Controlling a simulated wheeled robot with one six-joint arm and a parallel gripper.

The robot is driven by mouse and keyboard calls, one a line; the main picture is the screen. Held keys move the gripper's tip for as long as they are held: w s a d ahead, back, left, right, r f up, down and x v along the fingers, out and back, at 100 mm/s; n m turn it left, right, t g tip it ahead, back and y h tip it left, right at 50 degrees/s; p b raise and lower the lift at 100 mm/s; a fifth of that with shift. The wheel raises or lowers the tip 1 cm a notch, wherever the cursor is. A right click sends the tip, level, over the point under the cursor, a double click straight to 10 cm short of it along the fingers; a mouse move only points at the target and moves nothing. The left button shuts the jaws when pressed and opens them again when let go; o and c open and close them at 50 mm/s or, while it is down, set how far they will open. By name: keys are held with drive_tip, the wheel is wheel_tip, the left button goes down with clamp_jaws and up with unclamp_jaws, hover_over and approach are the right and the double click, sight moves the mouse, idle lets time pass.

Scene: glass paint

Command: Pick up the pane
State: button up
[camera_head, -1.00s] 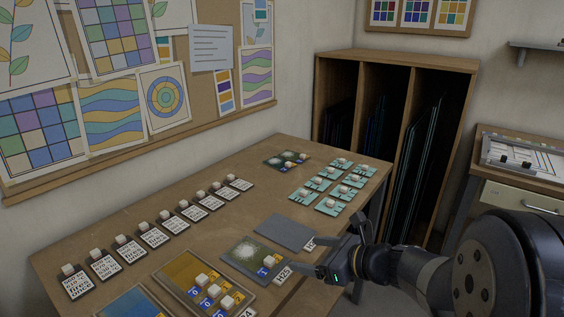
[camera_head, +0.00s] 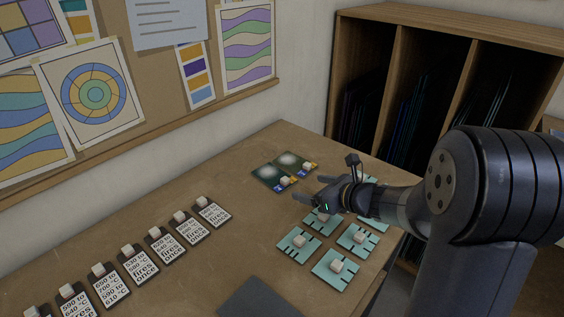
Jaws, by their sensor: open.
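Two dark panes with pale cloudy spots lie side by side at the far end of the table: a nearer one (camera_head: 268,174) and a farther one (camera_head: 287,158). Each carries a small white knob and blue and yellow tags at its front right edge. Which of them the task means, I cannot tell. My gripper (camera_head: 318,193) is open and empty, just right of these panes and apart from them. Its fingers point left. It hangs over the back of the group of teal tiles and hides some of them.
Several teal tiles (camera_head: 299,244) with white knobs lie below and around my gripper. A row of knobbed label plates (camera_head: 190,228) runs along the left. A grey plate (camera_head: 255,299) lies at the bottom. Bare table (camera_head: 240,240) lies between. A wooden rack (camera_head: 420,30) stands behind.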

sight(288, 181)
drive_tip(key=x, duration=1.1)
drive_tip(key=shift+w+r, duration=0.1)
drive_tip(key=shift+w, duration=0.05)
drive_tip(key=c, duration=0.7)
drive_tip(key=shift+o, duration=0.2)
drive_tip(key=shift+r, duration=0.1)
